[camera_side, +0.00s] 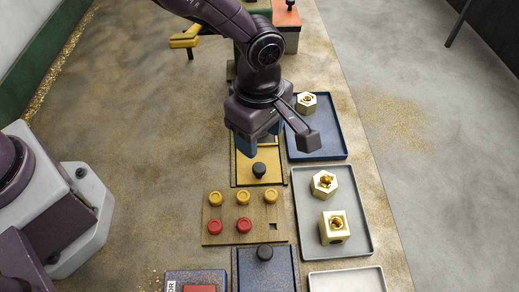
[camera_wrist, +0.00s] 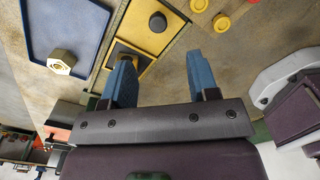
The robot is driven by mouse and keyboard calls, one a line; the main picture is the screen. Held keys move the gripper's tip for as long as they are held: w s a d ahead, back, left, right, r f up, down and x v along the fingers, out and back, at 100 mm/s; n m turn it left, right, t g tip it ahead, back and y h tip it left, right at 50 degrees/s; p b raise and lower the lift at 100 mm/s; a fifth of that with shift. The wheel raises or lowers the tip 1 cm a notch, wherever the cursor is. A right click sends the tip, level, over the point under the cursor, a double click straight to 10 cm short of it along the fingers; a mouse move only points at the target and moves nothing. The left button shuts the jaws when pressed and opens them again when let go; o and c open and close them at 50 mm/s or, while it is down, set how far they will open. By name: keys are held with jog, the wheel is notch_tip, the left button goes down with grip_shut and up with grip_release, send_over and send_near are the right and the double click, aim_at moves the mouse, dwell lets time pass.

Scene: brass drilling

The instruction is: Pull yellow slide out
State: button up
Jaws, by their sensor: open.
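The yellow slide (camera_side: 246,172) lies flat in a dark-edged track on the bench, with a black round knob (camera_side: 259,170) standing on it toward the near end. The wrist view also shows the yellow slide (camera_wrist: 142,36) and the knob (camera_wrist: 157,22), ahead of my fingertips. My gripper (camera_side: 261,146) hangs over the far part of the slide, behind the knob in the side view, and hides part of the track. Its two blue fingers are apart and empty in the wrist view (camera_wrist: 159,60). The knob is not between them.
A wooden board (camera_side: 229,225) with yellow and red buttons lies nearer. A blue tray (camera_side: 338,144) and a grey tray (camera_side: 361,217) with brass parts lie along the right. A yellow object (camera_side: 186,40) stands behind left.

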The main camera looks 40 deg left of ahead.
jog(key=shift+r, duration=1.4)
jog(key=s+a+r+m+t, duration=0.2)
jog(key=s+a+r+m, duration=0.5)
jog(key=a+r+m, duration=0.2)
jog(key=s+a+r+m+t, duration=0.3)
jog(key=s+a+r+m, duration=0.4)
jog(key=a, duration=0.7)
notch_tip(320, 180, up, 3)
jog(key=shift+s+a+r+m+t, duration=0.2)
jog(key=shift+s+a+m+t, duration=0.15)
jog(key=shift+m, duration=0.65)
